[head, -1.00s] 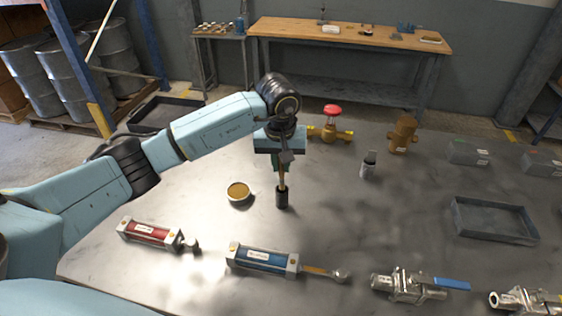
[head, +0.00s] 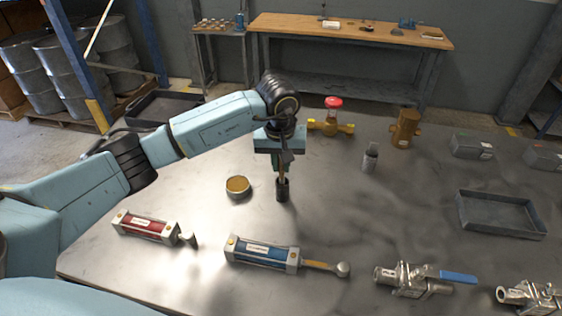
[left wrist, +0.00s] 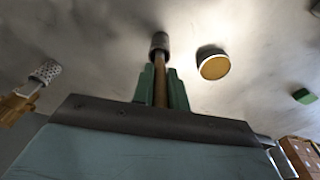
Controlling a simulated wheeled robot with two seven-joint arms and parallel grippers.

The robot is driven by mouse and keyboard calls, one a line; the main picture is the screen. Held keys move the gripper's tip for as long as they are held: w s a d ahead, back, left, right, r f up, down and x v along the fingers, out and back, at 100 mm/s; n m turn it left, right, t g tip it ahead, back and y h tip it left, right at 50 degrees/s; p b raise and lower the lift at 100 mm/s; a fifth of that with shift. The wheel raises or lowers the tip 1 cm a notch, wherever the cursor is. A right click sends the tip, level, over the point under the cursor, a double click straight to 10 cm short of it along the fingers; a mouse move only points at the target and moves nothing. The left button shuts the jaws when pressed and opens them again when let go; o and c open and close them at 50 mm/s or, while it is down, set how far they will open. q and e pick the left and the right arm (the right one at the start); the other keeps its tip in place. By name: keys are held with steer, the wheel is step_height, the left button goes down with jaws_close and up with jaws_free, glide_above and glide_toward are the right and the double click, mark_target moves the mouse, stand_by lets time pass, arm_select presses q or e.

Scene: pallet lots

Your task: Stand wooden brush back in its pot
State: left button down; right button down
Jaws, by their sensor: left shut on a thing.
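My left gripper (head: 281,167) points down over the middle of the steel table. Its green fingers are shut on the wooden brush (left wrist: 160,80), around its shaft. The brush is upright, and its lower end runs into the mouth of a small dark pot (head: 282,191). The pot stands on the table straight below the fingers and also shows in the left wrist view (left wrist: 159,43). Only a short length of shaft shows between fingertips and pot. How deep the brush sits inside is hidden. My right gripper is not in view.
A round tin (head: 238,187) stands close left of the pot. Red (head: 146,226) and blue (head: 262,253) cylinders lie in front. A red-topped valve (head: 332,122), a small grey bottle (head: 370,158) and a brown fitting (head: 405,127) stand behind. A grey tray (head: 500,214) is at right.

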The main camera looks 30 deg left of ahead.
arm_select(q)
steer(key=shift+f+b, duration=0.85)
steer(key=shift+f, duration=0.2)
steer(key=c, duration=1.3)
jaws_free()
steer(key=shift+o, duration=0.2)
steer(key=o, duration=0.4)
steer(key=shift+r, duration=0.1)
steer(key=shift+r+p, duration=3.1)
steer(key=shift+r, duration=2.35)
